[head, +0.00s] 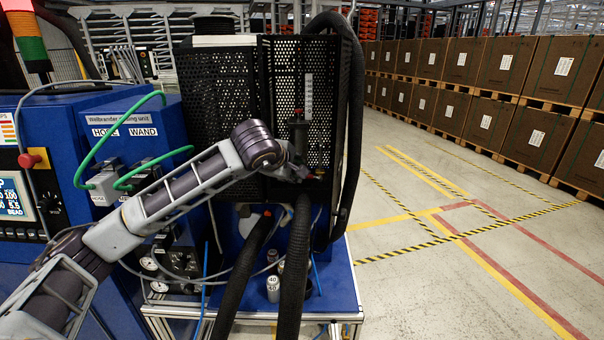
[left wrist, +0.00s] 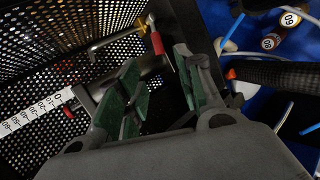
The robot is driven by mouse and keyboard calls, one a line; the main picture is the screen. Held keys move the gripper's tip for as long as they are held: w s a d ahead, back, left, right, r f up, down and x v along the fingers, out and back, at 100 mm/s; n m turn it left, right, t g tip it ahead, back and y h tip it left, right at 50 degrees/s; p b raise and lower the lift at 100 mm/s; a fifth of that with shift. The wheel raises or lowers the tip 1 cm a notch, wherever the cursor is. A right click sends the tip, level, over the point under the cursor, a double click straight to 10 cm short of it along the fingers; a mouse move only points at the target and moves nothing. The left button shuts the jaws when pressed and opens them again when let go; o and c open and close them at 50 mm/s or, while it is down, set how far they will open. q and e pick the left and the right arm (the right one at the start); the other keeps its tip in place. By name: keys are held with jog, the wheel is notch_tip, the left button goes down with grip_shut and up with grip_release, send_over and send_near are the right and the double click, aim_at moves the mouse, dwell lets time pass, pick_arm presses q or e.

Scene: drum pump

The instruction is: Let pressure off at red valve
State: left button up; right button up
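My left gripper (head: 298,170) is at the front of the black perforated housing (head: 222,88), low and toward its right side. In the left wrist view my left gripper (left wrist: 158,60) is open, its two green-padded fingers apart. A red valve part (left wrist: 146,67) with a brass-coloured fitting and a thin metal lever shows just past the fingertips, roughly in line with the gap. I cannot tell whether a finger touches it. In the head view the valve is mostly hidden by the gripper. My right gripper is not in view.
A white scale (left wrist: 38,115) runs along the mesh beside the gripper. Thick black hoses (head: 292,265) hang below it, near numbered cylinders (head: 273,289) on the blue base. A blue control unit (head: 118,122) with green cables stands left. Open floor (head: 420,190) lies right, before stacked boxes.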

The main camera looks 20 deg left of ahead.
aim_at(311, 176)
pick_arm(q)
jog(key=shift+p+x, duration=1)
jog(key=shift+x, duration=3.55)
grip_shut()
